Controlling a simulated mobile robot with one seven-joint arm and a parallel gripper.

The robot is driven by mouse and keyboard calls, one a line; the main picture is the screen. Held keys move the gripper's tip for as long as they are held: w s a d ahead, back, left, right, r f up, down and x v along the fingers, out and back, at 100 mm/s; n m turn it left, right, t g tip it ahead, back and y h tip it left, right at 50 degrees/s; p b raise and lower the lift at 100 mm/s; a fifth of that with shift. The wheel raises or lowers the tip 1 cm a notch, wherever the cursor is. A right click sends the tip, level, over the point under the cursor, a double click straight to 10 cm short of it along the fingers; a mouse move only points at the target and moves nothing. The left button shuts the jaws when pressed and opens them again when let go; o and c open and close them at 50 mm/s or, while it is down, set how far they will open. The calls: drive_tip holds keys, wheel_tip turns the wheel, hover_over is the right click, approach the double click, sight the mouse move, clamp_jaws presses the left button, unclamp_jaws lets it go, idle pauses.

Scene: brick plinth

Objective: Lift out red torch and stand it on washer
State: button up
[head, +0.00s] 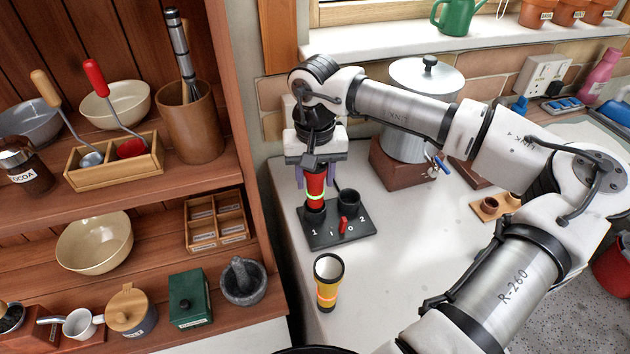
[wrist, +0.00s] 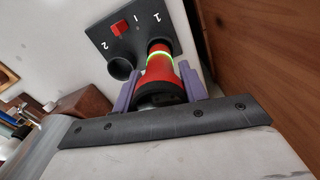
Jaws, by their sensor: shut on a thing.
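The red torch (head: 316,187) stands upright with its lower end in the socket marked 1 of a black dock (head: 360,224). A green ring glows on it. My gripper (head: 315,178) is above the dock, pointing down, its purple fingers shut on the torch's upper part. In the wrist view the torch (wrist: 158,73) is between both fingers, with its foot in the socket. The dock's other socket (head: 348,200), marked 2, is empty, and a red switch (head: 343,226) sits between them. I cannot pick out a washer with certainty.
A yellow torch (head: 328,283) stands on the counter in front of the dock. A silver lidded drum with a tap (head: 408,130) stands on a brown block behind. Wooden shelves (head: 190,205) with bowls and boxes are on the left. My arm spans the right side.

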wheel_tip(320, 180, up, 22)
drive_tip(key=shift+r+p, duration=0.15)
drive_tip(key=shift+p, duration=0.2)
idle(0.5)
